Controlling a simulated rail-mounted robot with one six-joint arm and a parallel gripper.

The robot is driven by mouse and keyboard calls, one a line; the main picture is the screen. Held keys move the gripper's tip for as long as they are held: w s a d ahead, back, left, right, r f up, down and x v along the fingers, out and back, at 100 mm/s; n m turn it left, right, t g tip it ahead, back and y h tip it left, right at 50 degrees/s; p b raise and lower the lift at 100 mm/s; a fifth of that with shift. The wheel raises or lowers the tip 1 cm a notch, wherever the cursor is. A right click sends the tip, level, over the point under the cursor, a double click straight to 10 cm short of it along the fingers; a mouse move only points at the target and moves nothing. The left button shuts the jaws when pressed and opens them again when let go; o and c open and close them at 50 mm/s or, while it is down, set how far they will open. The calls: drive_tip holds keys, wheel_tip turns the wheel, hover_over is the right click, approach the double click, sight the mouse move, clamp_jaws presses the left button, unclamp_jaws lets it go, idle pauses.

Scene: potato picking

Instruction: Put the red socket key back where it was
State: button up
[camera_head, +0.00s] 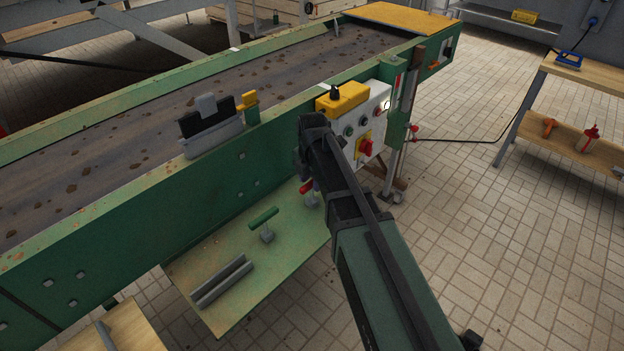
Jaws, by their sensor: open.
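A small red-handled tool, apparently the red socket key (306,187), is by the right end of the green shelf below the conveyor. My arm partly covers it. A grey part shows under its handle, but I cannot tell whether it sits in a holder. A green T-handled key (263,219) stands upright on the shelf to its left. My gripper (308,160) is just above the red handle in the picture, in front of the conveyor's side. It is open, and its fingertips are mostly hidden. I cannot tell whether it touches the key.
The green shelf (225,318) also holds grey rails (222,281). The conveyor (110,225) runs behind it. A control box (375,105) with a red switch stands close right of my gripper.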

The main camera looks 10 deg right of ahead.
wheel_tip(320, 180, up, 11)
drive_tip(key=p, duration=1)
drive_tip(key=s+m, duration=1.7)
drive_tip(key=m, duration=0.7)
drive_tip(key=shift+s+m, duration=0.2)
drive_tip(key=shift+m, duration=0.1)
